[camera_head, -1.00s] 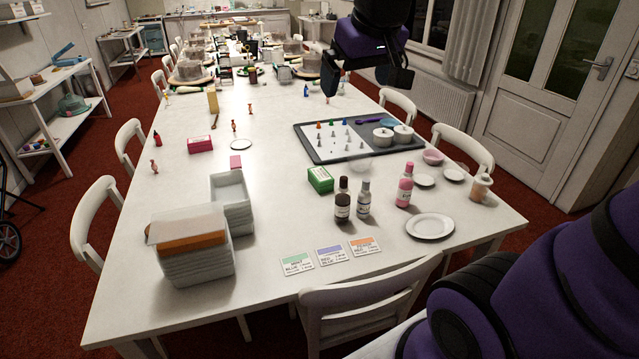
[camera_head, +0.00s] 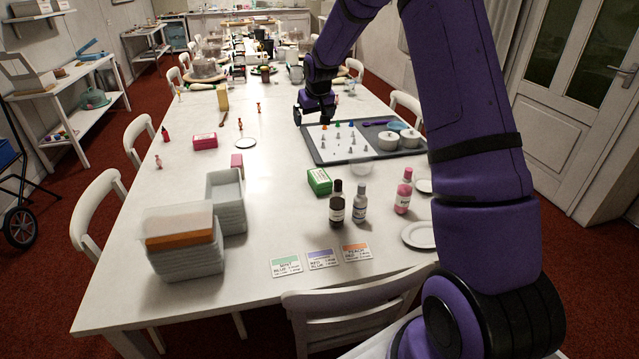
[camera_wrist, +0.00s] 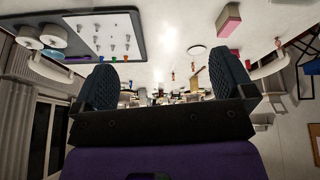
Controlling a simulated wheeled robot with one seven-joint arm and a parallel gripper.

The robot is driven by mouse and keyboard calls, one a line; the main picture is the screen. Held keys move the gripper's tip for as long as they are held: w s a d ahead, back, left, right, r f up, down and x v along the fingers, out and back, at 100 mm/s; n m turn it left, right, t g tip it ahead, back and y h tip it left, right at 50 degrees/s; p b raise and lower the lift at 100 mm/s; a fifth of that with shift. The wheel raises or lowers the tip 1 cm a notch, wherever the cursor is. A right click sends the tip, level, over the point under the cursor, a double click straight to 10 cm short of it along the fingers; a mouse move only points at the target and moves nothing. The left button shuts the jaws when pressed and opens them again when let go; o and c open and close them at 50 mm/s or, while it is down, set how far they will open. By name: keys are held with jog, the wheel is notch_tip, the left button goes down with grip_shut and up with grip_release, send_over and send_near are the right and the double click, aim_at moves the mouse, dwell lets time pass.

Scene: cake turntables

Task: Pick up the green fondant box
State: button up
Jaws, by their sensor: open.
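The green fondant box (camera_head: 319,181) lies on the white table, in front of the grey tray's near left corner and behind the dark bottle. My gripper (camera_head: 313,116) is above the back left edge of the tray, farther from the camera than the green box and apart from it. In the wrist view my gripper (camera_wrist: 172,92) shows two dark fingers spread wide with nothing between them. I cannot make out the green box in the wrist view.
The grey tray (camera_head: 316,156) holds piping tips and white pots. A dark bottle (camera_head: 337,203), a clear bottle (camera_head: 360,203) and a pink bottle (camera_head: 403,192) stand near the green box. Stacked containers (camera_head: 181,262) stand to the left.

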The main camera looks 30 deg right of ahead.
send_over(320, 176)
jog(key=s+a, duration=0.4)
jog(key=s, duration=0.1)
notch_tip(320, 176, down, 12)
jog(key=shift+m, duration=0.4)
jog(key=x, duration=0.5)
jog(key=s+d+x, duration=0.1)
jog(key=x, duration=0.4)
jog(key=s+d+x, duration=0.1)
jog(key=x, duration=0.4)
jog(key=shift+s+d+f, duration=0.1)
jog(key=shift+d+f, duration=0.05)
jog(key=shift+f, duration=0.45)
jog(key=shift+x, duration=3.2)
jog(key=shift+f, duration=0.25)
jog(key=c, duration=1.1)
